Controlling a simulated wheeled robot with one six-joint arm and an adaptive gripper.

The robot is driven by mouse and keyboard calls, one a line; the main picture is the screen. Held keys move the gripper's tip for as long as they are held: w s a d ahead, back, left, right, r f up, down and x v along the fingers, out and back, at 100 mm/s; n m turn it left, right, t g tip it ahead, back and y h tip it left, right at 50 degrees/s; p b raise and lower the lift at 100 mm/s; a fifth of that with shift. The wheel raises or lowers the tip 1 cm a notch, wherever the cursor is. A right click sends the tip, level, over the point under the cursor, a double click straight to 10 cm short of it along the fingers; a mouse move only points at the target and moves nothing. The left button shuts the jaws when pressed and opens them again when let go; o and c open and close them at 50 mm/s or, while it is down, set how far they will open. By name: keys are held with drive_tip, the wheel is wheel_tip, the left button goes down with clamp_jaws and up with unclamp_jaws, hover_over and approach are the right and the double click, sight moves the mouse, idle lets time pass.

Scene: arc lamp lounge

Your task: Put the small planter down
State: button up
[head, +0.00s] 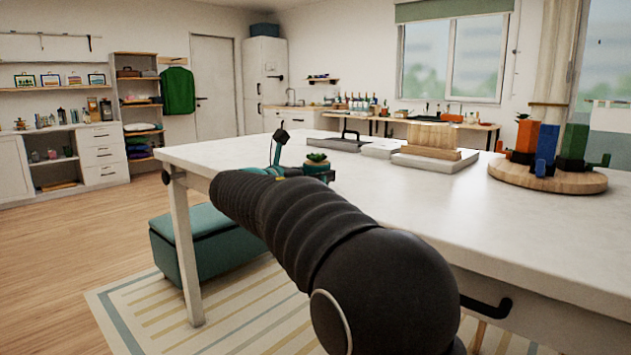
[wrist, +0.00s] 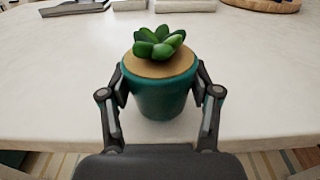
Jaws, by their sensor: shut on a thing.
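The small planter (wrist: 160,98) is a teal pot with a tan top and a green succulent, upright in the middle of the wrist view. My gripper (wrist: 160,88) is shut on it, one finger on each side of the pot. In the head view the planter (head: 317,168) shows small beyond my arm, near the left part of the white table (head: 400,205). My gripper (head: 290,170) is partly hidden behind my arm there. The pot appears over the tabletop near its edge; I cannot tell whether its base touches the surface.
A round wooden board (head: 548,180) with red, blue and green items stands at the right of the table. Flat trays and a wooden block (head: 432,138) lie toward the back. A teal ottoman (head: 205,245) sits under the table. The tabletop around the planter is clear.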

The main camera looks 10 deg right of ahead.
drive_tip(key=shift+f, duration=0.55)
drive_tip(key=shift+f, duration=0.1)
drive_tip(key=o, duration=1.4)
drive_tip(key=shift+c, duration=0.2)
drive_tip(key=v, duration=1.2)
